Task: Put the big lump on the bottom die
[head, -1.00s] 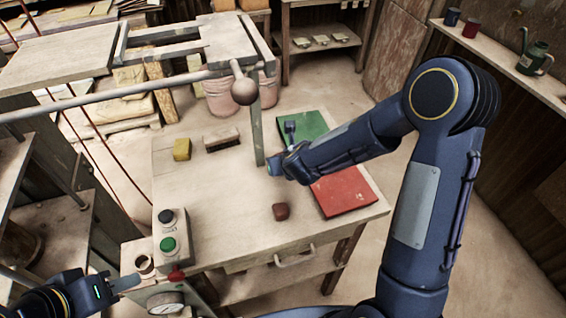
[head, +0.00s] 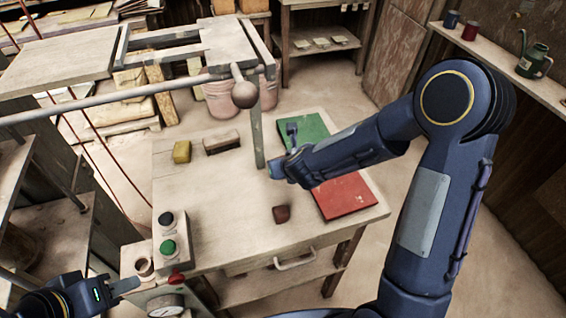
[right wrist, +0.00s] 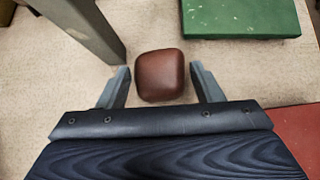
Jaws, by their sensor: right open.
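A reddish-brown lump (right wrist: 160,75) lies on the bench between the spread fingers of my right gripper (right wrist: 160,69) in the right wrist view. It sits between the grey post and the green mat. In the head view my right gripper (head: 276,170) is low beside the post and hides that spot. A second brown lump (head: 281,214) lies nearer the bench front, left of the red mat, and appears to be a different one. My left gripper (head: 125,285) is at the lower left, away from the lumps; its finger gap is unclear. I cannot make out the bottom die.
The grey post (head: 257,130) stands close to my right gripper, with a lever and ball knob (head: 245,94) above. The green mat (head: 308,128) and red mat (head: 343,195) lie at right. A brush (head: 222,142), yellow block (head: 182,151) and button box (head: 170,235) are left.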

